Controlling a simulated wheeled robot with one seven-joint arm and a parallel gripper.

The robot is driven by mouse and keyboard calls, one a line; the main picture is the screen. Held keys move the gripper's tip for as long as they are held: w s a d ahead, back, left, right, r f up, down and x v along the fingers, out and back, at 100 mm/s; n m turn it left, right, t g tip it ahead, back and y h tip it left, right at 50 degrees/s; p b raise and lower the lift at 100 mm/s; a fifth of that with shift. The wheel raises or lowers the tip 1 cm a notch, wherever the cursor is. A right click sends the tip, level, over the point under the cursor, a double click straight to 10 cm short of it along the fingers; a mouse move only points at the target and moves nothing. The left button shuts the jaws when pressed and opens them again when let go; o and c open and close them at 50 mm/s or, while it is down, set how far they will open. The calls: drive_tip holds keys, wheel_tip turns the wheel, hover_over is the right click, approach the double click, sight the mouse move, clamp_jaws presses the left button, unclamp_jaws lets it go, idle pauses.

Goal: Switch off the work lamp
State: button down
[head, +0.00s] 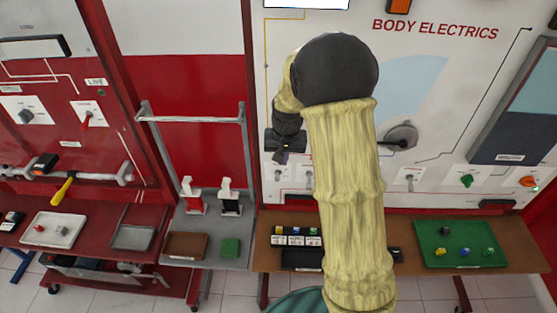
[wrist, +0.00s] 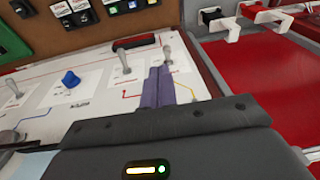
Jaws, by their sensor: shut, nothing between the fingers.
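My gripper (head: 281,157) is in front of the left part of the white BODY ELECTRICS panel, its purple-grey fingers closed together with nothing between them. In the wrist view the fingertips (wrist: 159,69) are close to a small metal toggle switch (wrist: 167,52); I cannot tell whether they touch it. A second toggle (wrist: 123,65) stands to the left in that view. In the head view these appear as the leftmost toggle (head: 278,175) and the one beside it (head: 308,178). A bright white rectangle (head: 306,3) is cut off at the top; I cannot tell if it is the work lamp.
A blue knob (wrist: 70,78) and a black-and-red handle (wrist: 136,41) are near the toggles. Another toggle (head: 410,180), a green knob (head: 466,181) and a lit orange switch (head: 528,182) are farther right. My arm hides the panel's middle. A brown bench (head: 420,257) runs below.

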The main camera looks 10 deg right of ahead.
sight(278, 176)
drive_tip(key=w+p, duration=0.1)
drive_tip(key=w, duration=0.2)
drive_tip(key=shift+w+a, duration=0.1)
drive_tip(key=shift+a, duration=0.05)
drive_tip(key=shift+f, duration=0.1)
drive_tip(key=f+p, duration=0.1)
drive_tip(key=f, duration=0.2)
drive_tip(key=w+f+p, duration=0.1)
drive_tip(key=f, duration=0.2)
drive_tip(key=f+p, duration=0.1)
drive_tip(key=f, duration=0.2)
drive_tip(key=shift+w+f+p, duration=0.25)
drive_tip(key=shift+f+p, duration=0.05)
drive_tip(key=shift+p, duration=0.1)
